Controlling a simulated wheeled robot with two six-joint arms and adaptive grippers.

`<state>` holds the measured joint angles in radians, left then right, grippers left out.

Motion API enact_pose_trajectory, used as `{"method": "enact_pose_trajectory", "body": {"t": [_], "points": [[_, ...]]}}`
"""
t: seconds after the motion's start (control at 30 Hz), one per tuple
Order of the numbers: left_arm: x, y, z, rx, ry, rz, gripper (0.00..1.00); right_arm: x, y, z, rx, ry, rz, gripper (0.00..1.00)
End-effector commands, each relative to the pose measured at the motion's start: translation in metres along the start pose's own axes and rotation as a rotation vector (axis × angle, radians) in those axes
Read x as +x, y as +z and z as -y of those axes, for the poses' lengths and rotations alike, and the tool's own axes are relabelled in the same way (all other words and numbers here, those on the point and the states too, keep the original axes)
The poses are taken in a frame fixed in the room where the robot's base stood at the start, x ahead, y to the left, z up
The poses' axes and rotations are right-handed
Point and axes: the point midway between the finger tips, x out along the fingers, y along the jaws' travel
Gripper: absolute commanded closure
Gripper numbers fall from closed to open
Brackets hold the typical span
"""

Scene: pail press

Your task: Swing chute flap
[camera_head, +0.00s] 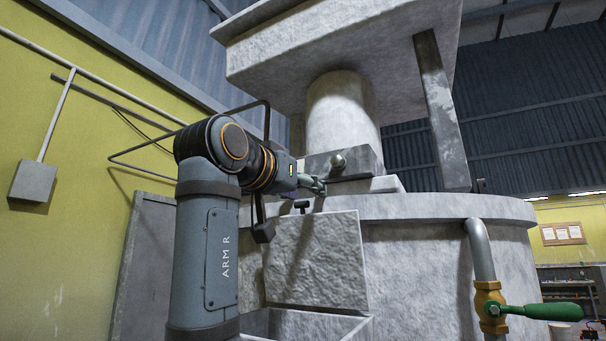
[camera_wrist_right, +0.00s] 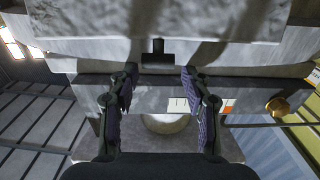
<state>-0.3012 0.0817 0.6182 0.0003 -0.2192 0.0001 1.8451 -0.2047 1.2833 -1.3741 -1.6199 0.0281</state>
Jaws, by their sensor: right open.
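The chute flap (camera_head: 316,262) is a square, rough grey plate on the front of the big grey drum, above a chute trough (camera_head: 290,326). A small dark T-shaped handle (camera_head: 302,205) stands at its top edge. My right gripper (camera_head: 314,185) is just above and beside this handle. In the right wrist view my right gripper (camera_wrist_right: 158,78) is open and empty, with one finger on each side. The dark handle (camera_wrist_right: 157,55) shows between and just beyond the fingertips, with no visible contact. The flap (camera_wrist_right: 150,18) fills the top of that view. My left gripper is not seen.
The press drum (camera_head: 435,255) and its thick column (camera_head: 342,115) stand behind the flap. A pipe with a green-handled valve (camera_head: 545,311) stands at the right. A yellow wall (camera_head: 85,110) is at the left.

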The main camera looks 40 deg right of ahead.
Motion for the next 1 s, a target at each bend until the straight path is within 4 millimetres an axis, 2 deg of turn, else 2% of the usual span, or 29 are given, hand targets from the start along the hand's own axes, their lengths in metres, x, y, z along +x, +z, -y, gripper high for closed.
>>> {"method": "enact_pose_trajectory", "body": {"t": [0.03,0.2,0.4,0.57,1.0], "points": [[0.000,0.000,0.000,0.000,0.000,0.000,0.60,0.000,-0.013,-0.002,0.002,0.001,-0.002,0.52],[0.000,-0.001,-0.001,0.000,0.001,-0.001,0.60,0.000,-0.047,-0.002,0.002,0.001,-0.001,0.52],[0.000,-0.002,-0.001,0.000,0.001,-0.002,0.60,0.000,-0.068,-0.001,0.001,0.000,0.000,0.52],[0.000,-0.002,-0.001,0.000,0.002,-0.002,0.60,0.000,-0.074,-0.001,0.002,0.000,0.000,0.52],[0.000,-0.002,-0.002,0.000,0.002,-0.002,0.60,0.000,-0.075,-0.001,0.002,0.000,0.000,0.52]]}}
